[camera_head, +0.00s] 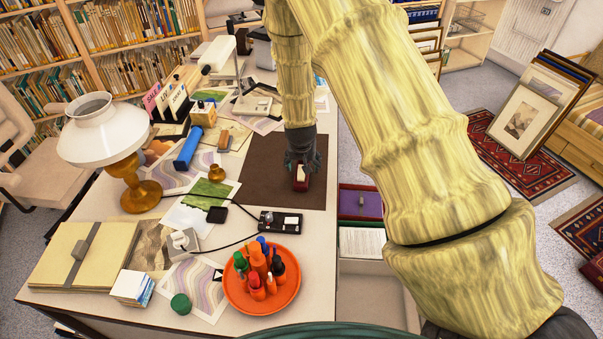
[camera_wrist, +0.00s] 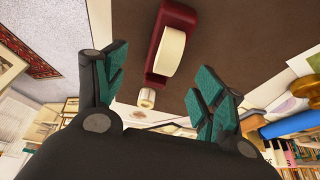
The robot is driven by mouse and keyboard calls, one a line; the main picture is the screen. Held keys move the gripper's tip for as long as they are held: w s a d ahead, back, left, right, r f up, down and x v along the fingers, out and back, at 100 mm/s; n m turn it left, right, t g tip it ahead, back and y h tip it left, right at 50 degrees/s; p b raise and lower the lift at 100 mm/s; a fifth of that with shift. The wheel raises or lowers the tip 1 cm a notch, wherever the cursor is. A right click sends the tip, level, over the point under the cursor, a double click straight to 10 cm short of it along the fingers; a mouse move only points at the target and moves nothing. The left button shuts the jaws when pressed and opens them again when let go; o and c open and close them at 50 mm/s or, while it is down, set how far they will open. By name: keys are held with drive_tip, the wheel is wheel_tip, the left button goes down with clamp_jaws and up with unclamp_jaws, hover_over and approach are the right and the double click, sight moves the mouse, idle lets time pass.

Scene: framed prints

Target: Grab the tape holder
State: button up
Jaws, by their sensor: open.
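The tape holder (camera_wrist: 157,62) is dark red with a roll of cream tape (camera_wrist: 172,52) in it. It rests on a dark brown mat (camera_head: 252,170) on the desk. In the head view the tape holder (camera_head: 301,181) shows just below my gripper (camera_head: 301,160), which partly covers it. In the wrist view my gripper (camera_wrist: 152,90) is open, with a teal-padded finger on either side of the tape holder's near end. The fingers do not appear to touch it. Exact height above the mat is hard to tell.
An orange tray (camera_head: 232,298) with several bottles stands at the desk's front. A black device (camera_head: 281,222) with a cable lies before the mat. A blue cylinder (camera_head: 188,147) and a lamp (camera_head: 135,185) stand left. An open drawer (camera_head: 361,203) is right of the desk.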

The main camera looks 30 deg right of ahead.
drive_tip(key=shift+w+f, duration=0.45)
drive_tip(key=shift+f, duration=0.35)
drive_tip(key=shift+s+d, duration=0.1)
drive_tip(key=shift+p+x, duration=1.25)
drive_tip(key=shift+x, duration=1.25)
drive_tip(key=c, duration=1.4)
drive_tip(key=shift+r, duration=0.2)
drive_tip(key=shift+c, duration=0.2)
